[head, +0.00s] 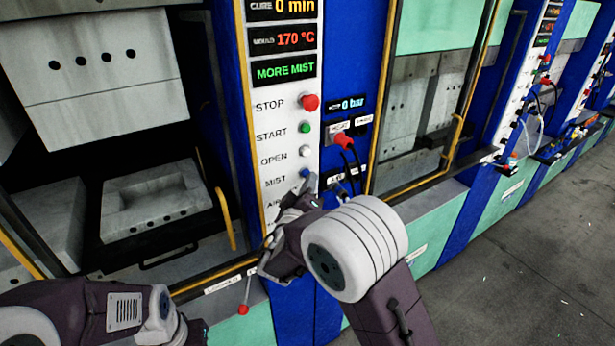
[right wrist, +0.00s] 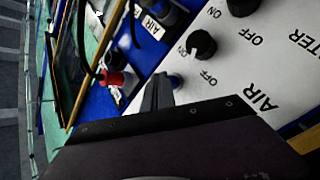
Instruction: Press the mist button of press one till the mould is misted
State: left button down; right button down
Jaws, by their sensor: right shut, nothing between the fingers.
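Press one's white control panel (head: 282,140) stands upright in the head view, with the blue mist button (head: 305,173) beside the word MIST. Its display (head: 284,72) reads MORE MIST in green. The open press holds a grey lower mould (head: 150,200) under an upper block (head: 100,60). My right gripper (head: 308,190) is shut and empty, its tips just below the mist button; I cannot tell whether they touch it. In the right wrist view the closed fingers (right wrist: 158,93) point at the panel's lower part, and the mist button is not seen. My left arm shows at lower left, its fingers out of view.
Red stop (head: 309,102), green start (head: 305,127) and white open (head: 305,151) buttons sit above the mist button. A red hose connector (head: 343,140) with black hoses is right of the panel. Black knobs (right wrist: 201,44) lie close to the fingers.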

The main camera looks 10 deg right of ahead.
jog(key=shift+s+d+b, duration=0.2)
jog(key=shift+s+b, duration=0.25)
jog(key=shift+s, duration=0.15)
jog(key=s+b, duration=0.1)
jog(key=s+d+b, duration=0.1)
jog(key=s, duration=0.1)
jog(key=s+b, duration=0.1)
jog(key=shift+s+d, duration=0.35)
dwell(0.3)
